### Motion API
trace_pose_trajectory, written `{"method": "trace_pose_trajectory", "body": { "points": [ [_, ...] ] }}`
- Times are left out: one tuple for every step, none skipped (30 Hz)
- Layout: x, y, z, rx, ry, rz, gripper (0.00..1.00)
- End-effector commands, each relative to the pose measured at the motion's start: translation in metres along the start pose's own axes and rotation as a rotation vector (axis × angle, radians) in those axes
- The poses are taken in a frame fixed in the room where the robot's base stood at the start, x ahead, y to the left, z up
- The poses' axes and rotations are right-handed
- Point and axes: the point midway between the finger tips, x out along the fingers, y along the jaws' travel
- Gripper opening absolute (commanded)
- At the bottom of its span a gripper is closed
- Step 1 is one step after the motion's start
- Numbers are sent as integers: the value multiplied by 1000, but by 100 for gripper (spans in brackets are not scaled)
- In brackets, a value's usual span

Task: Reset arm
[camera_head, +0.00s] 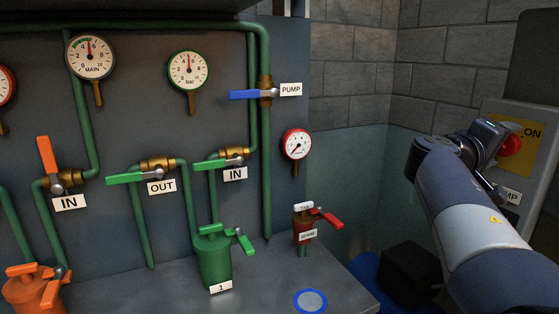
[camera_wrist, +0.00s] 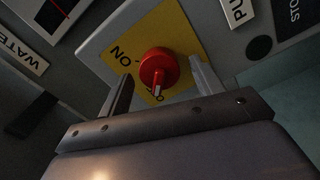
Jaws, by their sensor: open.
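My gripper (camera_wrist: 160,92) is open in the wrist view, its two fingers standing on either side of a red rotary knob (camera_wrist: 158,68). The knob sits on a yellow plate (camera_wrist: 187,37) marked ON. No contact between fingers and knob is visible. In the head view my arm reaches in from the right to the grey switch box (camera_head: 541,168) on the wall, and the red knob (camera_head: 510,145) shows just beyond my wrist. The fingertips are hidden there.
A panel of green pipes carries a blue PUMP lever (camera_head: 243,94), green levers, an orange lever (camera_head: 47,155) and gauges. A green canister (camera_head: 213,259) and a small red one (camera_head: 303,219) stand on the grey bench (camera_head: 262,282). A dark box (camera_head: 408,272) lies below my arm.

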Motion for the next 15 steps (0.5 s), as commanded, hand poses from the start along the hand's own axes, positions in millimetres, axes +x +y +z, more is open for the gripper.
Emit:
{"method": "trace_pose_trajectory", "body": {
  "points": [
    [0,-1,0,44,0,0,63],
    [0,-1,0,70,0,0,63],
    [0,0,0,106,0,0,63],
    [0,0,0,132,0,0,63],
    [0,0,0,158,0,0,63],
    [0,0,0,192,0,0,63],
    [0,0,0,218,0,0,63],
    [0,0,0,244,0,0,63],
    [0,0,0,278,0,0,63],
    [-1,0,0,303,0,0,63],
    [-1,1,0,328,0,0,63],
    [-1,1,0,360,0,0,63],
    [-1,1,0,384,0,0,63],
    [-1,1,0,409,0,0,63],
    [-1,2,0,441,0,0,63]
  ]
}}
